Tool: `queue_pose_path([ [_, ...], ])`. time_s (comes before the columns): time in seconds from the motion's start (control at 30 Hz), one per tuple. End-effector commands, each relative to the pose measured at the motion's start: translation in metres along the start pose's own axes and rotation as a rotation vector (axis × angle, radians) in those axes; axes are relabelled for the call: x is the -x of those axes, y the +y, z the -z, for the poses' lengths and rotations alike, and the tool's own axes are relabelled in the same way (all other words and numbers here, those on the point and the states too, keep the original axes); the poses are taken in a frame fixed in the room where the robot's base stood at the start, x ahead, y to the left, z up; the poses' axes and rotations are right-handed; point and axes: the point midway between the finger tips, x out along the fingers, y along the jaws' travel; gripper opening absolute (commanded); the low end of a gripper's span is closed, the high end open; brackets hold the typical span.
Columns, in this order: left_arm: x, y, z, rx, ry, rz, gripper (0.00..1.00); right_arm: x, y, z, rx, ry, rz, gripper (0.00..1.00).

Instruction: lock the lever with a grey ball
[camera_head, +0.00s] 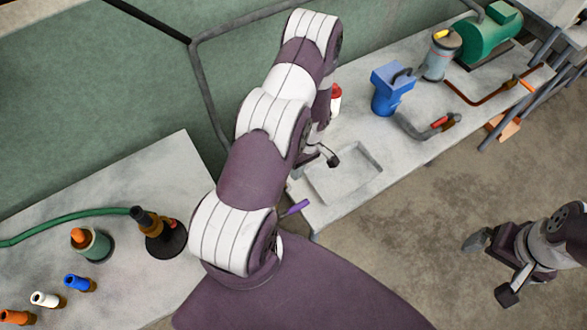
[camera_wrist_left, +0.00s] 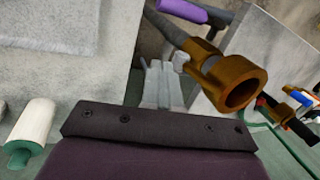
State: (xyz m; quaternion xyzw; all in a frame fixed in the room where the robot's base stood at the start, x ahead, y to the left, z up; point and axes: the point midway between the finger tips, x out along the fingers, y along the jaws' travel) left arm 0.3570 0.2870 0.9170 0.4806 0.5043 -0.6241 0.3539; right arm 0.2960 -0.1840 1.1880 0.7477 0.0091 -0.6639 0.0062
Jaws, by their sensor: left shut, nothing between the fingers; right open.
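I cannot make out a lever with a grey ball for certain in either view. In the left wrist view a brass ring fitting (camera_wrist_left: 238,88) sits on a grey rod, with a small pale lump beside it, and a purple handle (camera_wrist_left: 182,11) lies above. The purple handle also shows in the head view (camera_head: 296,208), by the bench edge. My left gripper (camera_wrist_left: 160,72) is shut and empty, beside the brass fitting; in the head view its dark tip (camera_head: 331,158) is over the bench by the shallow basin. My right gripper (camera_head: 491,268) is open and empty, over the floor.
The right bench holds a shallow basin (camera_head: 355,172), a blue housing (camera_head: 391,88), a grey canister (camera_head: 439,55) and a green tank (camera_head: 488,38). The left bench holds a green pot (camera_head: 92,245), a dark nozzle stand (camera_head: 168,243) and several coloured plugs. My left arm hides the bench gap.

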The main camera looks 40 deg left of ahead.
Motion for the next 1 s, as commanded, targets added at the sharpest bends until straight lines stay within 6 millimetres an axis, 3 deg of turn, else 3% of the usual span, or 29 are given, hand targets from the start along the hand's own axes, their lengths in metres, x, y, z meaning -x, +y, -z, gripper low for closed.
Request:
queue_pose_path([
  [0.17,-0.005,-0.012,-0.001,0.0,-0.001,0.0,0.0,0.009,0.0,0.001,0.0,0.0,0.0,1.0],
  [0.5,-0.008,-0.013,-0.001,-0.001,0.0,0.0,0.0,0.007,0.0,0.001,0.0,0.0,0.0,1.0],
  [0.73,-0.025,-0.018,0.0,0.006,0.014,0.096,0.0,-0.031,0.0,-0.004,0.0,-0.001,0.0,1.0],
  [1.0,-0.021,-0.023,-0.001,0.006,0.011,0.1,0.0,-0.032,0.0,-0.004,0.0,0.0,0.0,1.0],
])
